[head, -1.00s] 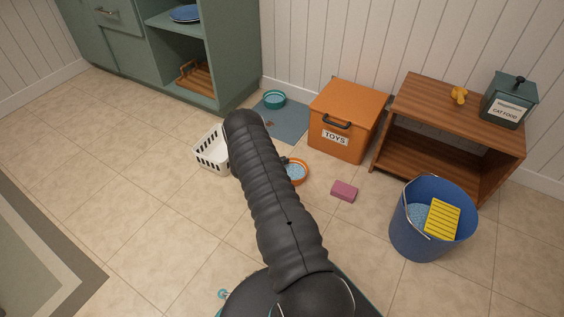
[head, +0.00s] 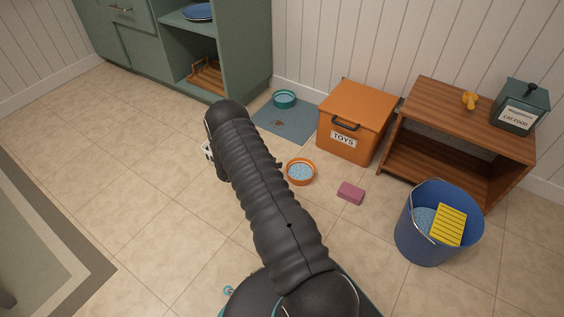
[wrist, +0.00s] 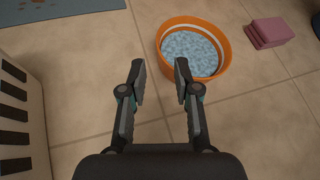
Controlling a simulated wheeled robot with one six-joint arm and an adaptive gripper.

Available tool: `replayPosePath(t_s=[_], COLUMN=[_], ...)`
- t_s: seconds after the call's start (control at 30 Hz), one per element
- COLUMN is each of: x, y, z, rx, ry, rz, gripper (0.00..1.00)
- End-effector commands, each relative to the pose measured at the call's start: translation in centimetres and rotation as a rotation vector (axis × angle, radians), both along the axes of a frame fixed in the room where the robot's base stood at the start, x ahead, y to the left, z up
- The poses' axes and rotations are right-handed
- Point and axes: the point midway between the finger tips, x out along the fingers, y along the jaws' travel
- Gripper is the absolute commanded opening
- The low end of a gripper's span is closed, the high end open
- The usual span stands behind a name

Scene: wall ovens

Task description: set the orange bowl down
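The orange bowl (head: 300,183) stands upright on the tiled floor, in front of the orange toy box. It holds pale blue, pebbly-looking contents. In the wrist view the bowl (wrist: 226,62) lies just beyond my gripper (wrist: 159,72), ahead and to the right. My gripper is open, its two fingers apart with only bare floor tile between them. The right fingertip overlaps the bowl's near-left rim in the picture; I cannot tell whether they touch. In the head view my arm hides the gripper.
A white slotted basket (wrist: 22,110) stands close on the left. A pink sponge (head: 350,193) lies right of the bowl. A blue-grey mat (head: 268,128) with a teal bowl (head: 284,98), the toy box (head: 351,112) and a blue bucket (head: 420,248) stand around.

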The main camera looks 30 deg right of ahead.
Motion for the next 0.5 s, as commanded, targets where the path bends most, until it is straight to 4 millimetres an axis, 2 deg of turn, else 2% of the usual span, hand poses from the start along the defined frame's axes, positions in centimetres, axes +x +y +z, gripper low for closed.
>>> replayPosePath(t_s=[0.1,0.27,0.37,0.47,0.5], x=[0.0,0.0,0.2,0.3,0.3], y=[1.3,2.0,2.3,2.7,2.9], z=[0.7,1.5,3.4,7.0,8.7], rx=[-0.001,0.001,0.012,0.036,0.049], ry=[-0.001,-0.008,-0.041,-0.105,-0.139], rz=[0.002,-0.006,-0.034,-0.090,-0.119], gripper=[0.31,0.31,0.31,0.31,0.31])
